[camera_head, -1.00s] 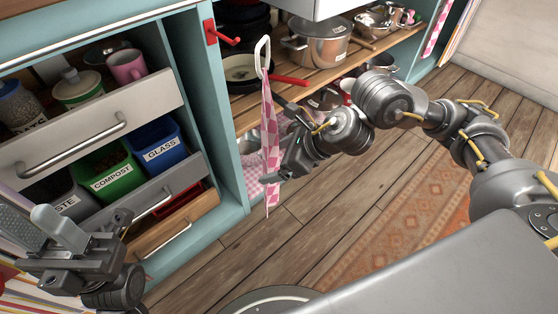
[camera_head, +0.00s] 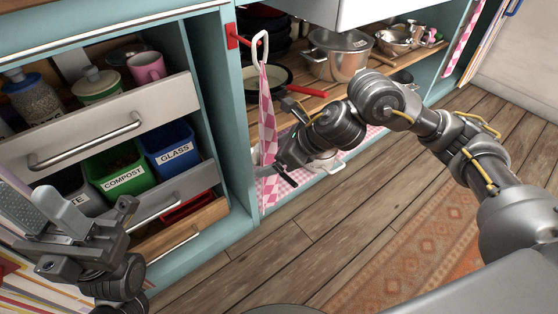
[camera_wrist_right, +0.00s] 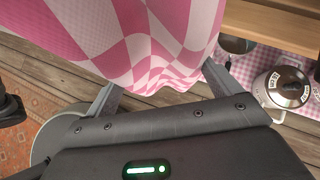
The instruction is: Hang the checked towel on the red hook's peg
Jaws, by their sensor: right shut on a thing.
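The pink-and-white checked towel (camera_head: 267,110) hangs down in a narrow strip from its white loop (camera_head: 255,50). My right gripper (camera_head: 270,170) is shut on the towel's lower part; in the right wrist view the towel (camera_wrist_right: 155,40) spreads between the fingers (camera_wrist_right: 160,88). The red hook (camera_head: 232,36) is fixed to the teal cabinet post, its peg pointing right. The loop is upright beside the peg's tip; I cannot tell whether the peg passes through it. My left gripper (camera_head: 60,212) is at lower left, away from the towel; its finger gap is unclear.
Open drawers with jars, a pink mug (camera_head: 147,67) and labelled bins (camera_head: 168,148) stand left of the post. Right of it, a shelf (camera_head: 300,100) holds a steel pot (camera_head: 338,55) and pans. Below is a checked-lined shelf with a white pot. The wooden floor (camera_head: 270,250) is clear in front.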

